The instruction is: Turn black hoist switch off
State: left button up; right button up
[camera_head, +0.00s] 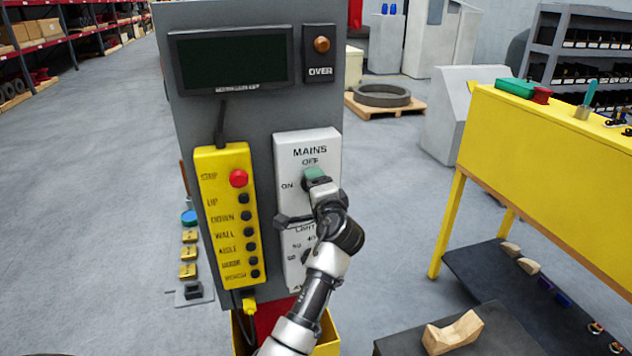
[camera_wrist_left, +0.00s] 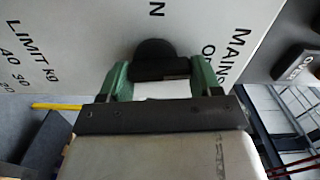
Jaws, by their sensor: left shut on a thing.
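The black switch knob (camera_wrist_left: 155,58) sits on the white panel marked MAINS (camera_head: 310,148), which has OFF at its top and ON at its left. My left gripper (camera_wrist_left: 160,80) has its green fingers on either side of the knob and is shut on it. In the head view the left gripper (camera_head: 314,178) covers most of the knob, so I cannot tell which label the knob points to. My right gripper is not in view.
A yellow control box (camera_head: 226,215) with a red button and several black buttons hangs left of the panel. A dark screen (camera_head: 233,61) is above it. A yellow table (camera_head: 545,130) stands at the right, with a dark low platform (camera_head: 470,343) in front.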

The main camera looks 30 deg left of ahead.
pick_arm(q)
jog(key=shift+a+r+m, duration=0.1)
jog(key=shift+m, duration=0.4)
jog(key=o, duration=0.7)
jog(key=shift+c, duration=0.2)
jog(key=shift+o, duration=1.3)
jog(key=shift+a, duration=0.1)
jog(key=b+v, duration=0.4)
jog(key=v, duration=0.6)
jog(key=shift+s+d, duration=0.15)
jog(key=shift+d, duration=0.15)
